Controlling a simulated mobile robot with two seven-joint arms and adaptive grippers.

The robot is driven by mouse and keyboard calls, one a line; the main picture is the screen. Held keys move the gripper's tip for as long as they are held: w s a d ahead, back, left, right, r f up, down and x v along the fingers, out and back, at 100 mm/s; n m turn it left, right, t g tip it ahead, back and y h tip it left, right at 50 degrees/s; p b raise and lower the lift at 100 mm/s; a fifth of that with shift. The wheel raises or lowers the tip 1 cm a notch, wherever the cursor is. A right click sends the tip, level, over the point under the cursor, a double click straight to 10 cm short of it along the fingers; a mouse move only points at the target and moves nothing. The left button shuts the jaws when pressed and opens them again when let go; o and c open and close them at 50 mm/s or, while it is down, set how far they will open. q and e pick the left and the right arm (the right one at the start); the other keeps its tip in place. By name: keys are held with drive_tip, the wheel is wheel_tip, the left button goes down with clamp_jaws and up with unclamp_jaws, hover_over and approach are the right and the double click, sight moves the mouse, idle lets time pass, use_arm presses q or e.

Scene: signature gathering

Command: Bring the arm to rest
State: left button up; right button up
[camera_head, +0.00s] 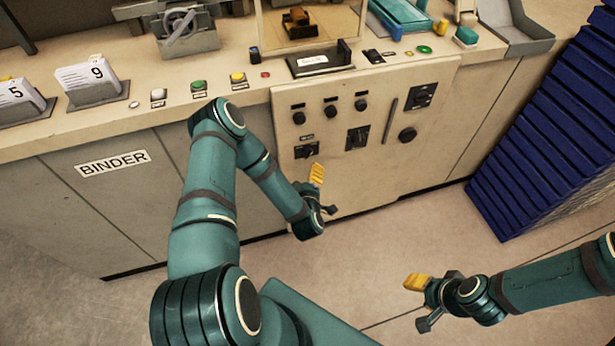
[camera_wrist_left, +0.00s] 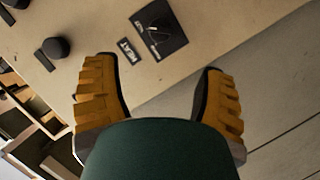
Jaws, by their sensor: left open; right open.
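My left gripper (camera_head: 322,190) hangs in front of the beige control panel, below its knobs, in the head view. In the left wrist view its two yellow ridged fingers (camera_wrist_left: 158,98) stand apart with nothing between them. The panel with a dark rotary switch (camera_wrist_left: 160,28) shows beyond them. My right gripper (camera_head: 420,303) is at the lower right of the head view, over bare floor. It is open, and I see nothing in it. Its fingers are partly hidden by its own body.
The beige machine (camera_head: 375,148) with knobs and switches stands close to my left gripper. Its counter holds coloured buttons, numbered card stacks (camera_head: 92,78) and a grey tray (camera_head: 512,35). A stack of blue crates (camera_head: 555,130) stands at the right. Floor (camera_head: 390,245) between the grippers is clear.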

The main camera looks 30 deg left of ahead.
idle(0.3)
use_arm(q)
drive_tip(key=s+d+m+g+h, duration=0.25)
drive_tip(key=d+m+h, duration=0.65)
drive_tip(key=d, duration=0.6)
drive_tip(key=s+d+r+m+g+h, duration=0.1)
drive_tip(key=s+d+r+m+g, duration=0.1)
drive_tip(key=s, duration=0.4)
drive_tip(key=s+d+r+m+g+h, duration=0.1)
drive_tip(key=s+d+r+m+g, duration=0.1)
drive_tip(key=s+d+m+g, duration=0.2)
drive_tip(key=s+g, duration=0.2)
drive_tip(key=s, duration=0.1)
drive_tip(key=shift+s+d+h, duration=0.3)
drive_tip(key=shift+d+h, duration=0.05)
drive_tip(key=shift+h, duration=0.05)
